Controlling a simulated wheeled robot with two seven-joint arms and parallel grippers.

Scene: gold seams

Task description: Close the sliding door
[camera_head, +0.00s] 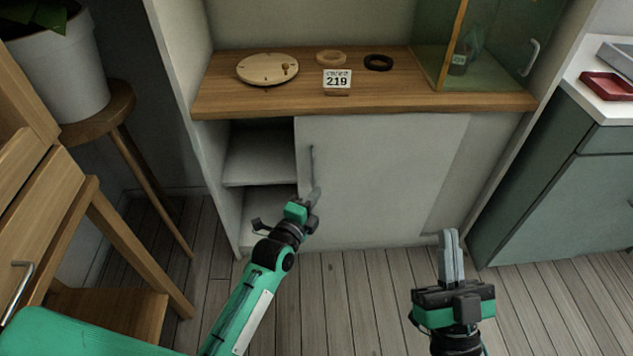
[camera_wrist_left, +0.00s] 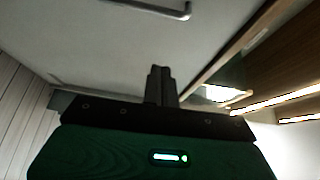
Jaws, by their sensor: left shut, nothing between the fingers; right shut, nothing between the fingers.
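The white sliding door (camera_head: 385,185) covers the middle and right of the low cabinet front. Left of it, an open gap shows shelves. Its thin vertical handle (camera_head: 311,160) is near the door's left edge. My left gripper (camera_head: 316,190) is shut and empty, with its fingertips by the handle's lower end. I cannot tell whether they touch the handle or door. In the left wrist view, the shut fingers (camera_wrist_left: 160,84) point at the pale door surface (camera_wrist_left: 100,50), and the handle (camera_wrist_left: 150,8) shows at the top. My right gripper (camera_head: 450,243) is shut and empty, low in front of the door's right part.
The wooden top (camera_head: 225,95) holds a round board (camera_head: 267,69), two rings, a number card (camera_head: 337,80) and a glass case (camera_head: 490,45). A wooden chair (camera_head: 110,250) and plant stool (camera_head: 105,105) stand left. A green cabinet (camera_head: 555,185) stands right.

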